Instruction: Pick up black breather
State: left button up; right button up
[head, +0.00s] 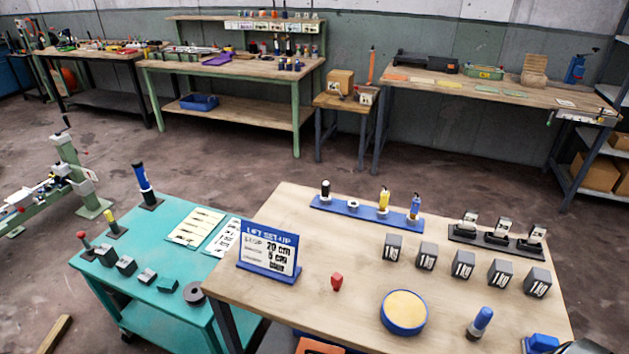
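A small black-topped piece (325,190), which looks like the black breather, stands upright at the left end of a blue rack (337,208) on the wooden table. To its right on the rack are a low white ring-like piece (352,204), a yellow piece (384,200) and a blue piece (415,208). Nothing touches the black piece. Neither of my grippers shows in the head view.
The wooden table (300,215) also holds a sign (268,252), a red piece (337,282), a round blue-rimmed pad (404,310), several 1 kg weights (463,265) and a blue-handled tool (480,322). A teal table (180,290) adjoins at left. Bare wood lies before the rack.

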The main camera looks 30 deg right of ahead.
aim_at(325, 186)
jog(key=z, duration=1)
